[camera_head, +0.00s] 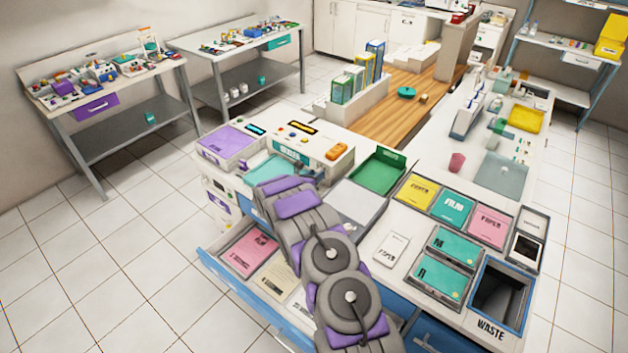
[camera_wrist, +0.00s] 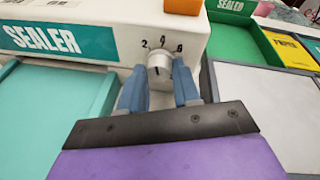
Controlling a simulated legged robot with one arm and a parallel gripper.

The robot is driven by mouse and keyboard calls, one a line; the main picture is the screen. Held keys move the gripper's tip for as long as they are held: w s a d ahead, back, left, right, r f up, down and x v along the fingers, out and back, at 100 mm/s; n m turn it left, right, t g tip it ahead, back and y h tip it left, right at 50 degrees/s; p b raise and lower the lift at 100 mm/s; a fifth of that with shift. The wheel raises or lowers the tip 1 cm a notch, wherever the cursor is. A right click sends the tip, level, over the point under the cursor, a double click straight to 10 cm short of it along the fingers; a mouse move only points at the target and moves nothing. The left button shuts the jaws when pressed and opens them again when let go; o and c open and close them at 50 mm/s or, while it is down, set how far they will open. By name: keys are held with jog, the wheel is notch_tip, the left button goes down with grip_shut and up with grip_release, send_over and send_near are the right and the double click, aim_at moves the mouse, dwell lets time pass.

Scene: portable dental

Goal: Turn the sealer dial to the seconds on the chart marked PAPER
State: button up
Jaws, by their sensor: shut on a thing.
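The white sealer (camera_head: 322,143) stands on the counter left of centre in the head view. In the wrist view its front (camera_wrist: 105,25) carries a teal SEALER label. Its dial (camera_wrist: 159,63) is a pale knob with a dark line on its face and numbers printed above it, 2 and 4 among them. My gripper (camera_wrist: 160,84) is shut on the dial, with a blue-grey finger on each side. The line lies low on the knob; its exact setting is hard to read. A white card (camera_head: 390,249) with small print lies on the counter; I cannot read it.
A green tray (camera_head: 378,172) stands right of the sealer. Yellow (camera_head: 420,190), teal FILM (camera_head: 453,207) and pink (camera_head: 490,226) pouch bins and a WASTE bin (camera_head: 498,292) are further right. An open drawer (camera_head: 225,262) juts out at the front left. An orange object (camera_head: 340,151) sits on the sealer.

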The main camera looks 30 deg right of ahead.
jog(key=shift+s+f+m+t+b, duration=0.1)
jog(key=shift+f+m+t+b, duration=0.3)
jog(key=shift+m+b, duration=0.7)
jog(key=shift+b, duration=0.45)
jog(key=shift+r, duration=0.15)
jog(key=o, duration=0.6)
jog(key=shift+o, duration=1.3)
jog(key=shift+w, duration=0.2)
jog(key=shift+o, duration=0.9)
jog(key=shift+s+d, duration=0.1)
jog(key=shift+d, duration=0.05)
